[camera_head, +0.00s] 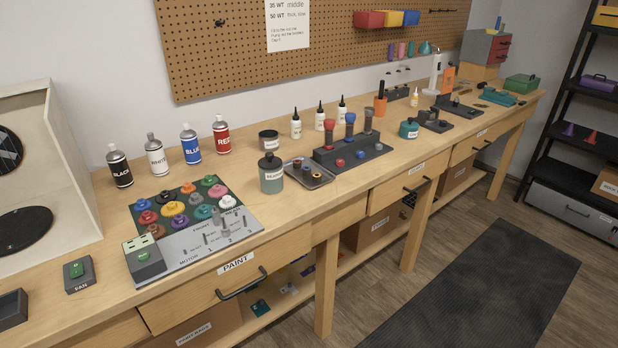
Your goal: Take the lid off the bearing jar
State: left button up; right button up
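A greenish jar (271,183) with a pale label stands upright on the workbench, right of the paint board; it looks like the bearing jar, though its label is too small to read surely. Its dark lid (269,161) with a small knob sits on top. Neither of my grippers is in view.
A shallow tray (297,182) with small parts sits close to the jar's right, and a dark tin (268,140) stands behind it. The paint board (190,247) lies to the left, with spray cans (190,144) behind. A dark block with tubes (362,159) stands further right. Bare bench lies in front of the jar.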

aim_at(269, 161)
jog(key=u, duration=0.4)
jog(key=i+l+u, duration=0.15)
jog(key=u, duration=0.25)
jog(key=l+u, duration=0.35)
jog(key=i+l+u, duration=0.1)
jog(key=l+u, duration=0.3)
